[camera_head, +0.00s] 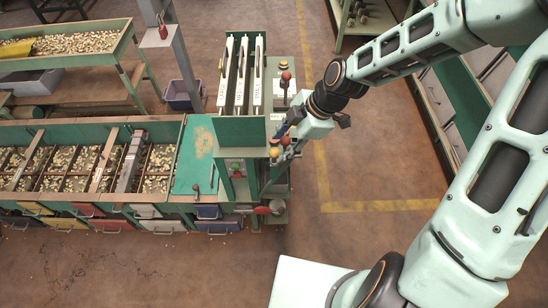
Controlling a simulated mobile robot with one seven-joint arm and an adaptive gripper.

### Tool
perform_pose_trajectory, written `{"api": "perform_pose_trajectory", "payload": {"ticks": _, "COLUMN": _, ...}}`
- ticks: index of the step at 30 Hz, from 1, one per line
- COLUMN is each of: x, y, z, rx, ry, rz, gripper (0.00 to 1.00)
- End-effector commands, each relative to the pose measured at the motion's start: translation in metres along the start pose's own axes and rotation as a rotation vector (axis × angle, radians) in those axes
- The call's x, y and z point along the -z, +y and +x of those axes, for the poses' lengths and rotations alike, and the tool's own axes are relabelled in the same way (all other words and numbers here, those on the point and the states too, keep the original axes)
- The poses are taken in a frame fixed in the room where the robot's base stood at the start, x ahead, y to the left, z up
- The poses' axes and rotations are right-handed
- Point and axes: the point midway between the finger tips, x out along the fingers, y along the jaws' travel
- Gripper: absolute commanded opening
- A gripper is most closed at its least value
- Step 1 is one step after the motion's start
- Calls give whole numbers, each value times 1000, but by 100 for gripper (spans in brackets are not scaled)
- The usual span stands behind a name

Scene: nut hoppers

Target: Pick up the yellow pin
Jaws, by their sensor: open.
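Two small round knobs, a yellow one (274,152) and a more orange one (285,140), show at the right side of the green machine, close to the tip of my gripper. The yellow knob may be the head of the yellow pin; its shaft cannot be made out. My gripper (284,136) reaches in from the right and is open beside these knobs. The fingers overlap the orange knob's area, and I cannot tell whether they touch either knob.
The green machine (241,131) has white upright channels and a red-knobbed lever (286,76). Left of it runs a long hopper bench (150,119) with nuts in compartments. A grey post (181,50) and purple bin (184,96) stand behind.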

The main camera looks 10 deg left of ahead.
Motion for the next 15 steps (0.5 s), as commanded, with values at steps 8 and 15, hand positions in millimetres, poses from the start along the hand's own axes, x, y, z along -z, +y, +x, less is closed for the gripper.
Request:
{"api": "perform_pose_trajectory", "payload": {"ticks": 8, "x": 4, "y": 0, "z": 25, "rx": 3, "ry": 2, "rz": -1, "gripper": 42}}
{"api": "perform_pose_trajectory", "payload": {"ticks": 15, "x": 3, "y": 1, "z": 49, "rx": 1, "ry": 1, "rz": 2, "gripper": 42}}
